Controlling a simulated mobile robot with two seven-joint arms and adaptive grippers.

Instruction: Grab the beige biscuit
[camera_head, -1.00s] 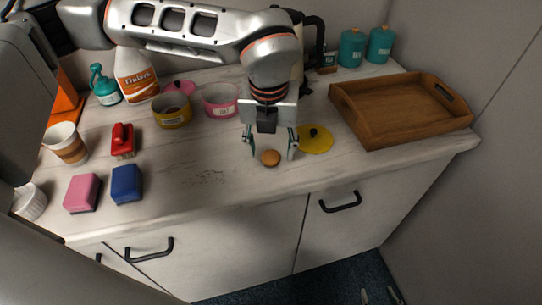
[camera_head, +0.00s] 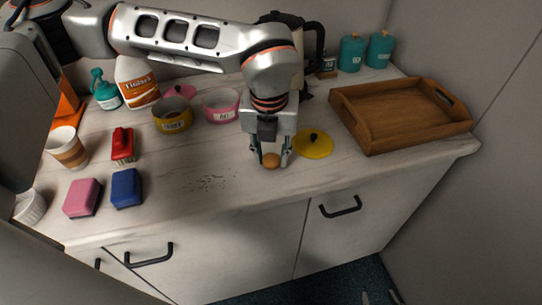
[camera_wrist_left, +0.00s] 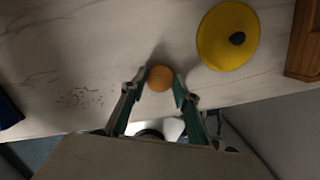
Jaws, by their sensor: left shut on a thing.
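The beige biscuit (camera_head: 271,160) is small, round and orange-brown. It is at the counter's front middle, between the fingertips of my left gripper (camera_head: 271,158). The gripper points down and is shut on the biscuit, with one finger on each side. In the left wrist view the biscuit (camera_wrist_left: 160,78) shows between the two fingertips (camera_wrist_left: 160,82). I cannot tell whether the biscuit touches the counter. My right gripper is not in view.
A yellow lid (camera_head: 313,146) lies just right of the gripper, and a wooden tray (camera_head: 400,143) stands further right. Bowls (camera_head: 172,118), a red brush (camera_head: 122,145), and blue (camera_head: 126,188) and pink (camera_head: 82,198) sponges are to the left. Crumbs (camera_head: 210,183) lie near the front edge.

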